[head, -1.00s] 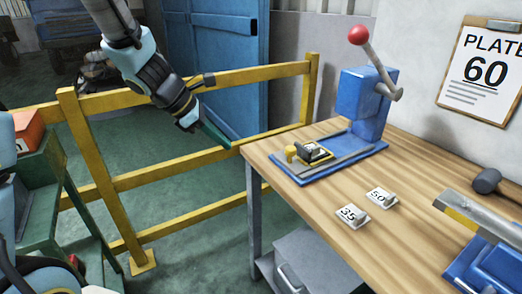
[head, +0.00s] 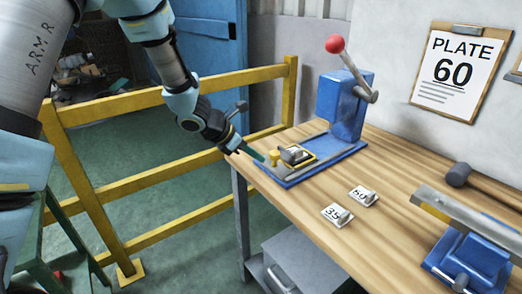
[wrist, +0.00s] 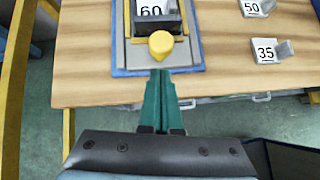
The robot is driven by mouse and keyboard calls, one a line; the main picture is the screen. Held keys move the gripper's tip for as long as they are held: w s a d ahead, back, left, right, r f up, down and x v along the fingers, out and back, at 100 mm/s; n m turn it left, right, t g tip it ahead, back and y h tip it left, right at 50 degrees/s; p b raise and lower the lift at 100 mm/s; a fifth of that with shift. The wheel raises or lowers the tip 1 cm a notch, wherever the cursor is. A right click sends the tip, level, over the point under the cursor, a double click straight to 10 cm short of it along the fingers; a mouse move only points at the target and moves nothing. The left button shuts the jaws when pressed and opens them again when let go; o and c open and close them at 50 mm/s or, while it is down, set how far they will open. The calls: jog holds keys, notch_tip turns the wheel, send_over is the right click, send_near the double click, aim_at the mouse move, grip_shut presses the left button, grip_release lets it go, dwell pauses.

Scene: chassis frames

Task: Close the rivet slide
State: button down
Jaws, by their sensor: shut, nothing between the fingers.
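The rivet slide (head: 296,155) is a yellow-edged carriage on a grey track in the blue press base (head: 325,165). It sits at the near end of the track, away from the blue press body (head: 345,105). A yellow knob (head: 274,157) is on its front, also seen in the wrist view (wrist: 161,45). A plate marked 60 (wrist: 152,10) lies in the slide. My gripper (head: 258,156) is shut and empty; its green fingertips (wrist: 160,76) are just in front of the knob. I cannot tell whether they touch it.
Plates marked 35 (head: 337,215) and 50 (head: 364,196) lie on the wooden bench (head: 300,205). A red-knobbed lever (head: 336,44) rises from the press. A yellow railing (head: 180,205) runs left of the bench. A clipboard (head: 460,72) reading PLATE 60 hangs behind.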

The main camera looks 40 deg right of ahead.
jog(key=shift+s+d, duration=0.1)
jog(key=shift+d, duration=0.65)
